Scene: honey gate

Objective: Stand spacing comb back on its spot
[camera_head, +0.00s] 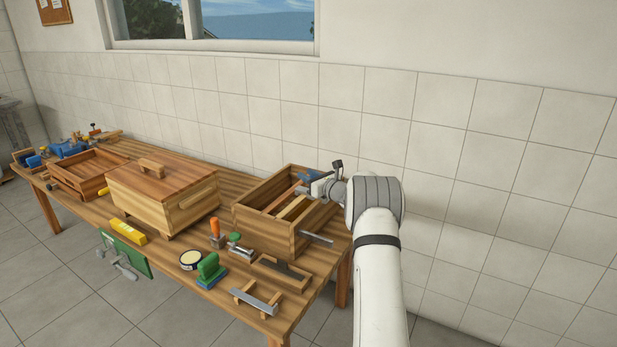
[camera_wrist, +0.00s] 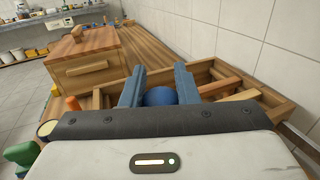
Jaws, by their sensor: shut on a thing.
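My gripper (camera_head: 320,186) is over the right part of an open wooden box (camera_head: 262,228) at the right end of the bench. In the wrist view its two blue-grey fingers (camera_wrist: 158,78) point away, with a rounded blue thing (camera_wrist: 160,97) between them. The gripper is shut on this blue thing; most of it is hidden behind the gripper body. I cannot tell for sure which thing is the spacing comb. A grey metal bar on wooden supports (camera_head: 255,300) lies at the bench's front edge. A shallow wooden tray with a dark strip (camera_head: 281,272) is behind it.
A lidded wooden box (camera_head: 162,192) stands to the left. An orange-handled tool (camera_head: 215,230), a green-handled block (camera_head: 209,268) and a yellow box (camera_head: 128,231) stand along the front.

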